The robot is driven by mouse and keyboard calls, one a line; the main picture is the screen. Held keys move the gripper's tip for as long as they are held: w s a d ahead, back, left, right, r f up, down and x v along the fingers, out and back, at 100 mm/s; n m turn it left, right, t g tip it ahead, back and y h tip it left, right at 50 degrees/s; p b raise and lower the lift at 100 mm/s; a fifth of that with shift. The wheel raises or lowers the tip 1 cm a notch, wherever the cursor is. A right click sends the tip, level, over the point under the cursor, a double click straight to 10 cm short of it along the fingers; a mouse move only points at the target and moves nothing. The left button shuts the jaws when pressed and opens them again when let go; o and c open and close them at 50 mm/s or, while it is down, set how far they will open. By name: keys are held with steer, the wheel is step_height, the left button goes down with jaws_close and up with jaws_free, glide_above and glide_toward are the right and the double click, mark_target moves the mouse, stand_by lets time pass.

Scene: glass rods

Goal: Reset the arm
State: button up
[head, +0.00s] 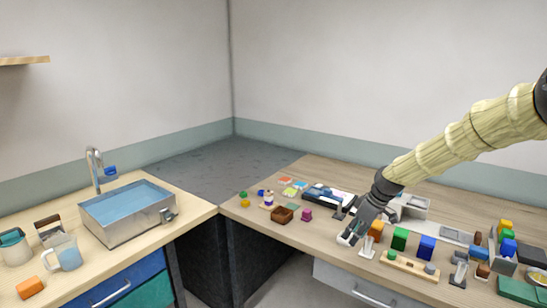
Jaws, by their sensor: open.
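My gripper (352,233) is at the end of my arm, which reaches in from the right in the head view. It is open, with its fingers pointing down and to the left, over the middle of the right-hand wooden table (320,177). It appears empty. I cannot tell whether the fingertips touch the table.
A sink (128,215) and glass jug (67,254) are on the left counter. The back of the right-hand table has free room.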

steer(key=s+a+f+m+g+h, duration=0.1)
steer(key=s+a+f+m, duration=0.15)
steer(key=s+f, duration=0.9)
steer(key=s+a+f+m, duration=0.25)
steer(key=s+f, duration=0.65)
steer(key=f, duration=0.5)
steer(key=s+f+m+h, duration=0.1)
steer(key=s+f, duration=0.4)
steer(key=s, duration=0.3)
steer(key=s+f+m, duration=0.1)
steer(key=s+f, duration=0.3)
steer(key=s, duration=0.5)
steer(key=s+d+f+m+g+h, duration=0.1)
steer(key=s+m, duration=0.2)
steer(key=s, duration=1.5)
steer(key=shift+s+d+f, duration=0.15)
steer(key=shift+s+f, duration=0.05)
steer(key=shift+s, duration=0.15)
